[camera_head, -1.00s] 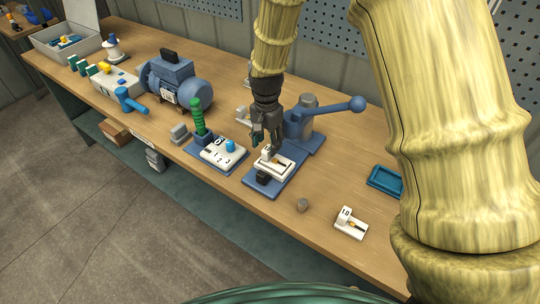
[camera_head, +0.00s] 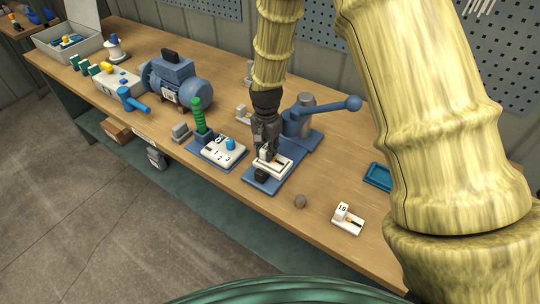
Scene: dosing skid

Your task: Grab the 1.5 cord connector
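My gripper (camera_head: 264,154) points down at a white holder (camera_head: 277,167) on the blue base of a lever press. A similar white holder marked 10 (camera_head: 347,218) stands apart at the right, near the bench's front edge.
The press (camera_head: 300,122) has a long blue lever (camera_head: 335,106) reaching right. A white numbered panel with a blue knob (camera_head: 230,143) and a green handle (camera_head: 198,115) are left of the gripper.

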